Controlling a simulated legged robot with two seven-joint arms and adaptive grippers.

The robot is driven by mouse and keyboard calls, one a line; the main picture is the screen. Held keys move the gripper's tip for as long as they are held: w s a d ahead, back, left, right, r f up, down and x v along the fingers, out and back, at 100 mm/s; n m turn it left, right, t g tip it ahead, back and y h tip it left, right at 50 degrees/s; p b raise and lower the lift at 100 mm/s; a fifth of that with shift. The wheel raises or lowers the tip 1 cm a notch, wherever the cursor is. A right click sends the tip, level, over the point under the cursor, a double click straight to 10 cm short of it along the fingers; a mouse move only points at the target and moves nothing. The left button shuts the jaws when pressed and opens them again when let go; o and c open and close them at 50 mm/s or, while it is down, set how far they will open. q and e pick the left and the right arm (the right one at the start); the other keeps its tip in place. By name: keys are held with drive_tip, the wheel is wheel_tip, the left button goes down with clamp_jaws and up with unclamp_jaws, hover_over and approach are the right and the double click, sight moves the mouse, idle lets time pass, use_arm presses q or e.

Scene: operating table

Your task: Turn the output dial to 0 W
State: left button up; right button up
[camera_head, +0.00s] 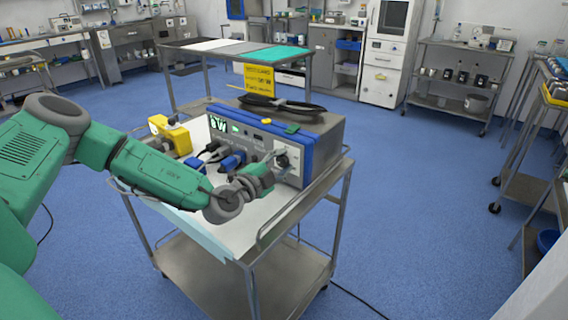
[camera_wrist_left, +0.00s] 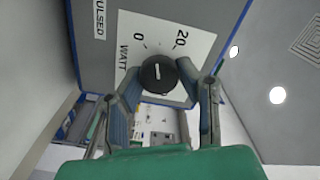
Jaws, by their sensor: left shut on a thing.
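The output dial (camera_wrist_left: 158,73) is a round black knob with a short white mark, on a white panel (camera_wrist_left: 188,50) printed with "0", "20" and "WATT". The mark points up in the left wrist view, between the "0" and the "20". The dial sits on the front of a grey unit with blue edges (camera_head: 328,142), which stands on a steel cart (camera_head: 262,226). My left gripper (camera_head: 272,161) is at the right end of that front. Its fingers are on both sides of the dial, shut on it. My right gripper is not in view.
Blue and black plugs (camera_head: 231,160) are on the unit's front, left of my gripper. A yellow device (camera_head: 176,138) stands on the cart at the left. A black coiled item (camera_head: 280,105) lies on top of the unit. Floor around the cart is mostly clear.

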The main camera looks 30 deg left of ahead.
use_arm(q)
drive_tip(key=n, duration=0.4)
drive_tip(key=shift+s+a+f, duration=0.1)
drive_tip(key=shift+a+f, duration=0.1)
drive_tip(key=shift+a, duration=0.1)
drive_tip(key=shift+f+n+b, duration=0.1)
drive_tip(key=shift+n+b, duration=0.2)
drive_tip(key=shift+n, duration=0.2)
drive_tip(key=shift+d+f, duration=0.1)
drive_tip(key=shift+f, duration=0.05)
drive_tip(key=o, duration=1.2)
drive_tip(key=shift+s, duration=0.1)
drive_tip(key=shift+c, duration=0.2)
drive_tip(key=shift+a, duration=0.2)
